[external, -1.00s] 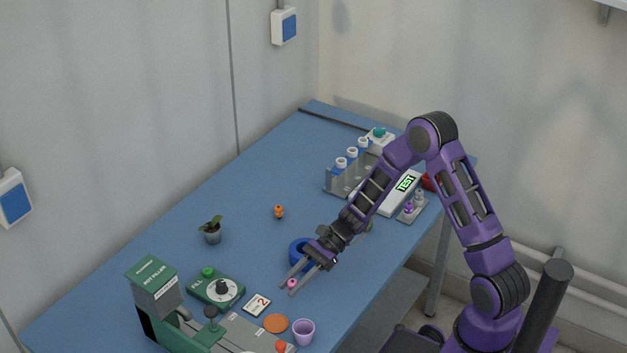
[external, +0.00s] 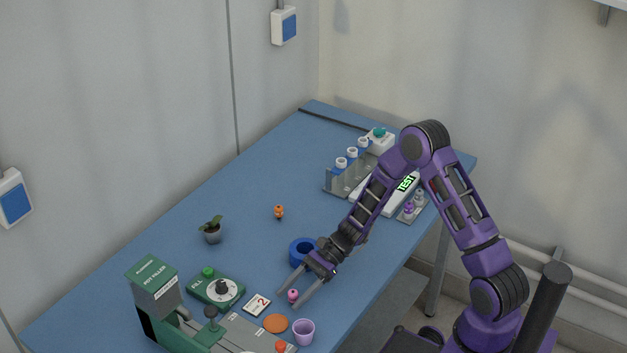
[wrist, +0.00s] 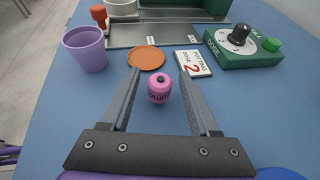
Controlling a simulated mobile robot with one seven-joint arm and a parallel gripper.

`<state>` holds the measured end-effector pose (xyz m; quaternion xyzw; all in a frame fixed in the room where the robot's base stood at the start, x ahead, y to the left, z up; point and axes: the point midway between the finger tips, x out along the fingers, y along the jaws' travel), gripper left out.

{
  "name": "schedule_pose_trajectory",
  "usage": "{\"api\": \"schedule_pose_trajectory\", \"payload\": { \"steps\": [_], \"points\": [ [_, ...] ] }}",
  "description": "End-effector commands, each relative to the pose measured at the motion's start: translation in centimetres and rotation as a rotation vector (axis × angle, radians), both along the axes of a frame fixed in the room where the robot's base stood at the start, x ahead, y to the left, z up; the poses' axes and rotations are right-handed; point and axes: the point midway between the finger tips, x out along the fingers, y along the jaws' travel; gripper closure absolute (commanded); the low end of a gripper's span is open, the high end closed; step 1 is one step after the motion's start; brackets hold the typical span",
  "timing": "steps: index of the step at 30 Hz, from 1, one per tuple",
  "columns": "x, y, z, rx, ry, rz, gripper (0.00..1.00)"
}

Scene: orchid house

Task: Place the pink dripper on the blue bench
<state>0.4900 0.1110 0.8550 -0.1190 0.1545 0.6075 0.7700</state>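The pink dripper (external: 293,296) is a small rounded piece with a knob on top and dark marks on its side. It stands upright on the blue bench (external: 262,160), near the orange disc. In the wrist view the dripper (wrist: 159,89) sits between the two fingers, with a gap on each side. My gripper (external: 289,298) is open around it, low over the bench, and its fingers (wrist: 159,73) do not touch it.
A purple cup (external: 303,331), an orange disc (external: 275,323) and a "2" card (external: 257,305) are near the fingertips. A green dial box (external: 216,289) is to the left. The bench's middle is mostly clear.

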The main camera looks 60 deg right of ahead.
Motion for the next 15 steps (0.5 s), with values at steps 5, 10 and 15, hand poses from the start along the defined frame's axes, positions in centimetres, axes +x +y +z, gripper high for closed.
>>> {"api": "schedule_pose_trajectory", "payload": {
  "steps": [5,10,15],
  "points": [
    [0.0,0.0,0.3,0.0,0.0,0.0,0.38],
    [-0.3,-1.8,1.2,-0.001,-0.002,-0.002,0.38],
    [-1.1,-5.2,2.6,-0.003,-0.002,-0.004,0.38]
  ]
}}
